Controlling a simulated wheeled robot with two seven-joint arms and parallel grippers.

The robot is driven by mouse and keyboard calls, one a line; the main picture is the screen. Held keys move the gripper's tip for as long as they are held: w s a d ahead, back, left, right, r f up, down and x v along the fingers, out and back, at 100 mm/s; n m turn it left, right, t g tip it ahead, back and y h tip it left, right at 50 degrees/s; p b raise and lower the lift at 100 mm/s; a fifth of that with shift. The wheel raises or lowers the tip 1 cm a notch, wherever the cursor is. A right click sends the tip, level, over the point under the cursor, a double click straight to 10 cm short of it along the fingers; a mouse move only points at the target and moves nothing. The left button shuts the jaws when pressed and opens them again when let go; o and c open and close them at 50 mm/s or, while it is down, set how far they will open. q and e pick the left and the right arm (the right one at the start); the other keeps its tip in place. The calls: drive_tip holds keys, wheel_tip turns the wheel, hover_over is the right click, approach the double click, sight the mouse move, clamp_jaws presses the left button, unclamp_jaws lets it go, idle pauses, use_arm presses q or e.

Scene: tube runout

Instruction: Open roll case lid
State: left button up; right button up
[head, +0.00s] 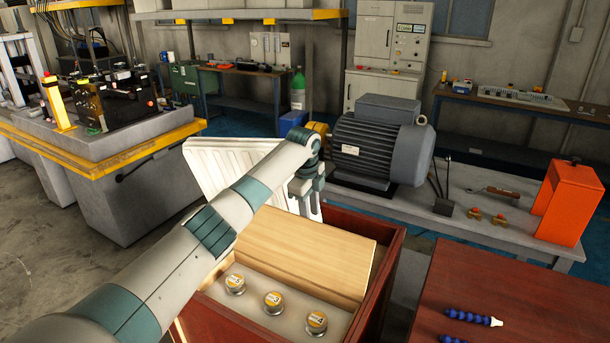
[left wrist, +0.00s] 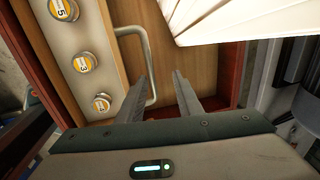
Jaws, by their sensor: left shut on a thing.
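The roll case (head: 388,270) is a dark red wooden box in the lower middle of the head view. A light wood panel (head: 320,250), which looks like its lid, lies inside the rim; how far it is raised I cannot tell. A metal loop handle (left wrist: 124,31) on light wood (left wrist: 98,20) shows in the left wrist view. My right gripper is not in view.
Three round yellow-labelled pieces (head: 273,300) sit on a pale strip in the case. A white ribbed block (head: 205,165) stands behind my left forearm. A grey motor (head: 375,150) and orange block (head: 570,205) stand on the bench behind. A red-brown tabletop (head: 530,290) is at right.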

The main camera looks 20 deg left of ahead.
use_arm(q)
drive_tip(key=s+r+b, duration=0.1)
drive_tip(key=r, duration=0.7)
drive_tip(key=s+r+b, duration=0.2)
drive_tip(key=r, duration=0.6)
drive_tip(key=shift+s+r, duration=0.15)
drive_tip(key=shift+s, duration=0.1)
drive_tip(key=shift+a, duration=0.1)
